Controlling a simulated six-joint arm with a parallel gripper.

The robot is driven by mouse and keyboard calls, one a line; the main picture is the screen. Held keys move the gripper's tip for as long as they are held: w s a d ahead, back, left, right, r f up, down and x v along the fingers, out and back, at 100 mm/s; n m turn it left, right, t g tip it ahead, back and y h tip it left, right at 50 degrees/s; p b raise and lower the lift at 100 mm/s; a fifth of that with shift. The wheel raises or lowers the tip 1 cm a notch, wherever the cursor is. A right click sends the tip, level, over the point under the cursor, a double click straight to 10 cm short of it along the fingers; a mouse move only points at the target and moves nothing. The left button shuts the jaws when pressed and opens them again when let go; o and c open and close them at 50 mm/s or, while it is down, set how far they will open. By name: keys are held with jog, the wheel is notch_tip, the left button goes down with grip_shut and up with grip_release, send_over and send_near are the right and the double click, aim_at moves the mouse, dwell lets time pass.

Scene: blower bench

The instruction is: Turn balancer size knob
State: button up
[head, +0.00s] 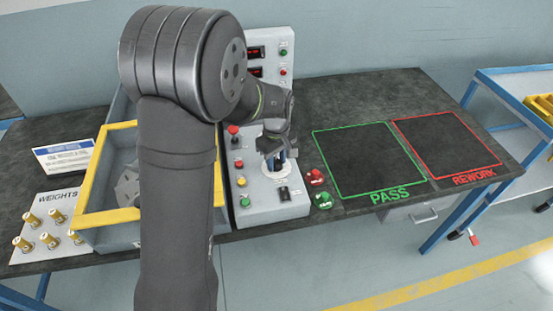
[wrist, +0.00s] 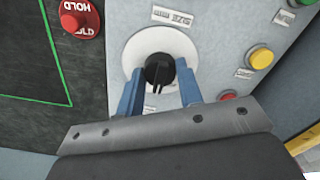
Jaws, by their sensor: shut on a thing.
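The size knob is a round black knob (wrist: 158,70) on a white dial plate (wrist: 140,48) of the light grey control panel (wrist: 207,47). In the wrist view a label reading "SIZE MM" is printed beside the dial. My gripper (wrist: 160,85) has its two blue fingers on either side of the knob and is shut on it. In the head view my gripper (head: 275,164) is at the lower part of the balancer panel (head: 250,203), over the white dial; the knob itself is mostly hidden there.
Yellow (wrist: 261,57) and red (wrist: 228,95) buttons sit close to my gripper. A yellow-rimmed bin (head: 105,217) and weights board (head: 47,228) lie left. The PASS square (head: 370,160) and REWORK square (head: 445,150) are empty.

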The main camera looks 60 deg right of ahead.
aim_at(276, 160)
jog(key=o, duration=1)
jog(key=shift+c, duration=0.2)
jog(key=shift+r, duration=0.1)
notch_tip(276, 160, up, 17)
jog(key=shift+r, duration=0.15)
notch_tip(276, 160, down, 18)
jog(key=shift+r, duration=0.25)
dwell(0.5)
